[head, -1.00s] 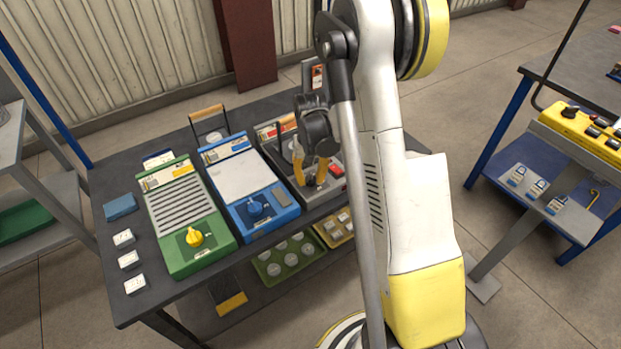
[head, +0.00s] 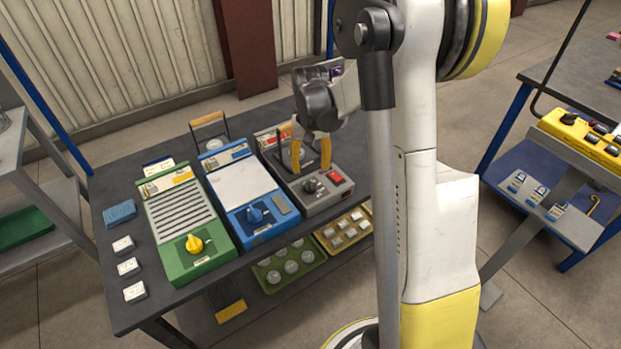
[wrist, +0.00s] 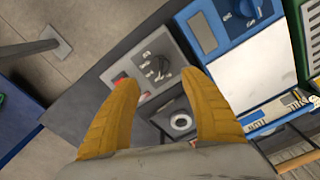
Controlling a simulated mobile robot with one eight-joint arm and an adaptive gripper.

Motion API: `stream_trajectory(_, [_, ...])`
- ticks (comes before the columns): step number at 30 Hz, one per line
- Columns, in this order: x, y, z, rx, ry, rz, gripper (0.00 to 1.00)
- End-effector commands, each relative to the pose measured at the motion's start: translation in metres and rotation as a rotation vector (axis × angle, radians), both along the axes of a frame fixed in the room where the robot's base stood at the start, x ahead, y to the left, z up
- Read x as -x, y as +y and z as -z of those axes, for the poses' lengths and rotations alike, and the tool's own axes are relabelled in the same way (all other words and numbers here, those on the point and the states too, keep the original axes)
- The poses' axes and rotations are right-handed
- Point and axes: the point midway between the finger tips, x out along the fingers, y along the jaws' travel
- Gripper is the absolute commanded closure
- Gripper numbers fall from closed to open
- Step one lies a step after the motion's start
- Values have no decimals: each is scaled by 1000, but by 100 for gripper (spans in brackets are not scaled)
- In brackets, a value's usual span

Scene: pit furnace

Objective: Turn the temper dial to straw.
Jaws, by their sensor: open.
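Three dials sit on units on the dark table; I cannot read their lettering to tell which is the temper dial. A dark dial (head: 311,186) is on the grey unit (head: 325,201) at the right, and it also shows in the wrist view (wrist: 157,66) with small pale marks around it. A blue dial (head: 255,213) is on the blue unit (head: 240,183). A yellow dial (head: 194,244) is on the green unit (head: 196,267). My gripper (head: 311,168) is open and empty above the grey unit, its yellow fingers pointing down, apart from the dark dial.
A red switch (head: 334,177) sits right of the dark dial. Wire-handled items stand behind the units. Small white blocks (head: 129,266) line the table's left edge. Trays (head: 290,268) lie on the shelf below. Another bench (head: 588,80) stands at the right.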

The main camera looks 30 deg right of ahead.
Motion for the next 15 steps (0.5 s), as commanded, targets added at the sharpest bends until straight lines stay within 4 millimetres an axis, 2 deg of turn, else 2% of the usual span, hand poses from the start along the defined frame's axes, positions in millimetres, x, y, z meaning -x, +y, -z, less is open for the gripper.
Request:
stream_trajectory(3, [0, 0, -20, 0, 0, 0, 47])
stream_trajectory(6, [0, 0, -30, 0, 0, 0, 47])
stream_trajectory(15, [0, 0, -35, 0, 0, 0, 47])
